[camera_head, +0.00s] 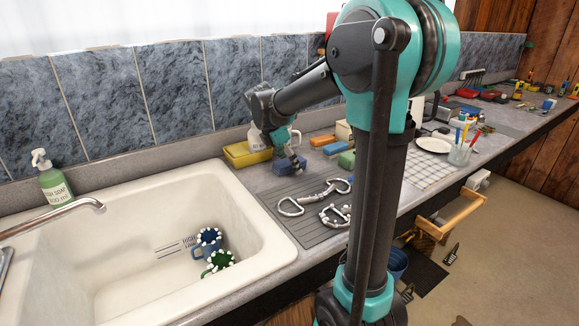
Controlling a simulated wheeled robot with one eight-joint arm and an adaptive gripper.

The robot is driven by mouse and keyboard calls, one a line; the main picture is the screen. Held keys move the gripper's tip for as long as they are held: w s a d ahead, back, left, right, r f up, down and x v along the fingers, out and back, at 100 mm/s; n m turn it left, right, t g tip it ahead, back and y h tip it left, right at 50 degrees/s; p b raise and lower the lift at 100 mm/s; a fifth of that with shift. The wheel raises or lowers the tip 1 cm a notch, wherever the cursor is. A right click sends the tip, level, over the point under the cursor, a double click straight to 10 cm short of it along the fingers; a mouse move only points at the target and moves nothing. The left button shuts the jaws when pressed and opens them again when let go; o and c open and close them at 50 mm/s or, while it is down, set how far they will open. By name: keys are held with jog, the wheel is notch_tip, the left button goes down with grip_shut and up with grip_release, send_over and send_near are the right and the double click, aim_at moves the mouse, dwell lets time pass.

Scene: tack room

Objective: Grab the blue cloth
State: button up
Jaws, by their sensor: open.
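My gripper (298,165) points down over the counter at the back right of the sink, just above the ribbed grey mat. A small blue-grey piece (282,168), which looks like the blue cloth, lies on the counter right beside the gripper's fingers. The fingers partly cover it, and I cannot tell whether they touch it. My gripper is open. A blue block-like item (336,149), perhaps a sponge, lies further right, between an orange one (322,140) and a green one (347,160).
A yellow tub (240,155) and a white mug (256,138) stand behind the gripper. Metal bits (315,198) lie on the ribbed mat (308,230).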

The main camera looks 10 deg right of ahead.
jog(key=shift+f, duration=0.15)
jog(key=c, duration=1.3)
jog(key=shift+o, duration=0.2)
